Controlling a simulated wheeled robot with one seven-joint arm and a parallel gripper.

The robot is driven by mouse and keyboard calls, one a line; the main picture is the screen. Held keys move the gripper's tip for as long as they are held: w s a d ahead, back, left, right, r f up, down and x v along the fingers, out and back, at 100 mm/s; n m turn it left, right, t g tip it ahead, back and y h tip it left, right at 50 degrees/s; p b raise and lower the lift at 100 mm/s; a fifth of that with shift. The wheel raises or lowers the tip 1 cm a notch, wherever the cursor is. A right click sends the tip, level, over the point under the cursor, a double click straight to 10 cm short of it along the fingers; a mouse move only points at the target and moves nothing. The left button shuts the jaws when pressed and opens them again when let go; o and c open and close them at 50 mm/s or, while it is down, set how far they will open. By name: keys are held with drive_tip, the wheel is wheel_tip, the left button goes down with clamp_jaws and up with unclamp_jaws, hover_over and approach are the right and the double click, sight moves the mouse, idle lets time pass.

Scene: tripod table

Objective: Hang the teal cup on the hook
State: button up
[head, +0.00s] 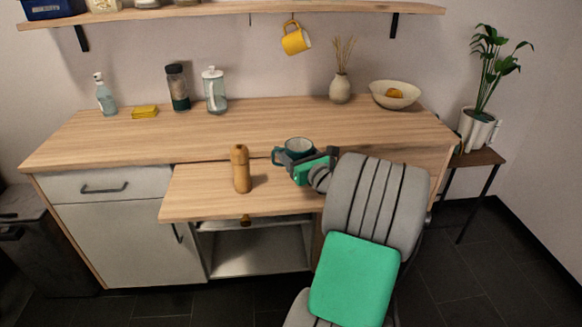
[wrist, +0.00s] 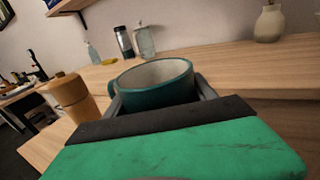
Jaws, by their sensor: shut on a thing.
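The teal cup (head: 298,145) has a pale inside and is upright, its handle to the left. My gripper (head: 292,157) is shut on it, over the pull-out board in front of the counter. In the wrist view the cup (wrist: 155,82) sits between the fingers, its lower part hidden by my gripper. Whether its base touches the board cannot be told. Under the shelf, a yellow cup (head: 296,40) hangs from a hook (head: 293,16). Another small hook (head: 250,19) under the shelf, to its left, looks empty.
A wooden mill (head: 240,168) stands on the pull-out board (head: 200,200), left of my gripper. On the counter (head: 130,140) are a soap bottle (head: 105,94), a dark jar (head: 177,88), a glass jar (head: 214,90), a vase (head: 340,88) and a bowl (head: 396,101). The counter's middle is clear.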

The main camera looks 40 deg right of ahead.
drive_tip(key=shift+w+d+f, duration=0.1)
drive_tip(key=shift+w+f, duration=0.25)
drive_tip(key=shift+f, duration=0.05)
drive_tip(key=shift+w+d+f+b, duration=0.1)
drive_tip(key=shift+f+b, duration=0.15)
drive_tip(key=shift+f, duration=0.4)
drive_tip(key=shift+w+a+f+b, duration=0.15)
drive_tip(key=shift+f+b, duration=0.1)
drive_tip(key=shift+f, duration=0.35)
drive_tip(key=shift+w+d+f+b, duration=0.15)
drive_tip(key=shift+f+b, duration=0.1)
drive_tip(key=shift+f, duration=0.4)
drive_tip(key=shift+f, duration=0.15)
drive_tip(key=o, duration=1.6)
drive_tip(key=shift+o, duration=0.2)
